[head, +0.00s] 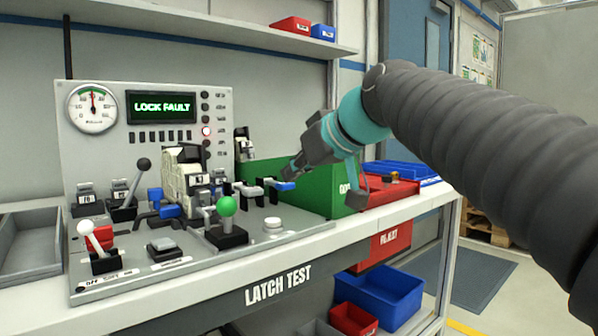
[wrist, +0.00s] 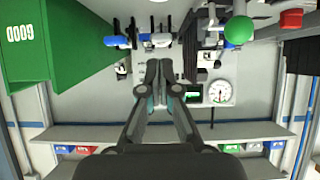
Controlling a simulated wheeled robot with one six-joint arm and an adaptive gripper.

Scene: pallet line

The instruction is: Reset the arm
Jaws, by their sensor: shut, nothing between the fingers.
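My arm comes in from the right in the head view, with my gripper (head: 292,170) over the bench near the blue-tipped latch handle (head: 283,185). Whether it touches the handle cannot be told. In the wrist view my gripper (wrist: 160,64) has its fingers together, with nothing seen between them. The latch test panel (head: 140,250) carries a green-knobbed lever (head: 226,206), a white-knobbed lever (head: 86,228) and a black-knobbed lever (head: 143,164).
The green GOOD bin (head: 320,190) stands close beside my gripper; it also shows in the wrist view (wrist: 70,45). A red bin (head: 388,190) and a blue tray (head: 410,172) are to the right. A shelf (head: 200,25) runs above the panel. A grey tray (head: 30,245) sits at left.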

